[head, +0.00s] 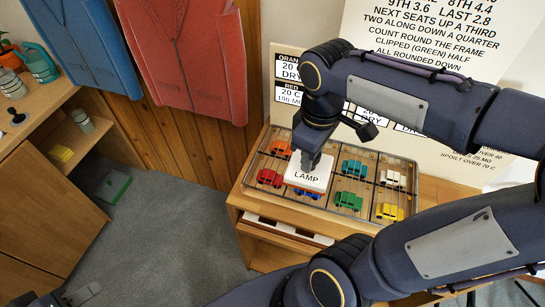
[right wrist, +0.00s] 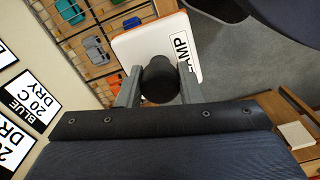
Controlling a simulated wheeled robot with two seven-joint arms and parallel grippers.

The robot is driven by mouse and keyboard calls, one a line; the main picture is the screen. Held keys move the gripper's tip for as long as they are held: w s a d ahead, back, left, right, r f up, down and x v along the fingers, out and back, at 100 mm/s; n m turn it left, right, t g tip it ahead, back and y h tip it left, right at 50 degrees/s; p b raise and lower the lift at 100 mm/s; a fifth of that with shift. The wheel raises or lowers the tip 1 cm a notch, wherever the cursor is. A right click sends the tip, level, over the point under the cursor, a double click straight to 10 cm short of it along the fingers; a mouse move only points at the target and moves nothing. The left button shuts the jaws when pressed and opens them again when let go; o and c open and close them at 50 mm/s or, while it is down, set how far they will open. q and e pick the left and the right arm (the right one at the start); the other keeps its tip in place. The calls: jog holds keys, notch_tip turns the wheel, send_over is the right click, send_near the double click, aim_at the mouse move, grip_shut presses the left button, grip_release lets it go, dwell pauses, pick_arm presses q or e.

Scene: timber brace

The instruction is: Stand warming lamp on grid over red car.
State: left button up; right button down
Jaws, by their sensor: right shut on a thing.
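The warming lamp (head: 307,175), a white block labelled LAMP with a dark stem, is held by my right gripper (head: 315,155). In the right wrist view its fingers clasp the dark stem of the lamp (right wrist: 135,45). In the head view the lamp appears over the wire grid (head: 342,176), just right of the red car (head: 269,177) and partly covering a blue car (head: 307,194). Whether it touches the grid is unclear. The red car lies under the grid, in view. At the bottom left edge a dark cropped shape may be my left gripper; its jaws are unclear.
Under the grid are also orange (head: 281,148), teal (head: 355,167), green (head: 348,200), white (head: 393,178) and yellow (head: 389,211) cars. Label boards (head: 287,80) stand behind the wooden bench. Open carpet (head: 185,190) lies left.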

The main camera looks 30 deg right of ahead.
jog(key=shift+w+a+f, duration=0.45)
jog(key=shift+w+f, duration=1.6)
jog(key=shift+w+a+f, duration=0.5)
jog(key=shift+w+f, duration=1.5)
jog(key=shift+f, duration=0.05)
jog(key=shift+w+a+f, duration=0.45)
jog(key=shift+w+f, duration=1.6)
jog(key=shift+f, duration=0.1)
jog(key=shift+f, duration=0.15)
jog(key=c, duration=1)
grip_release()
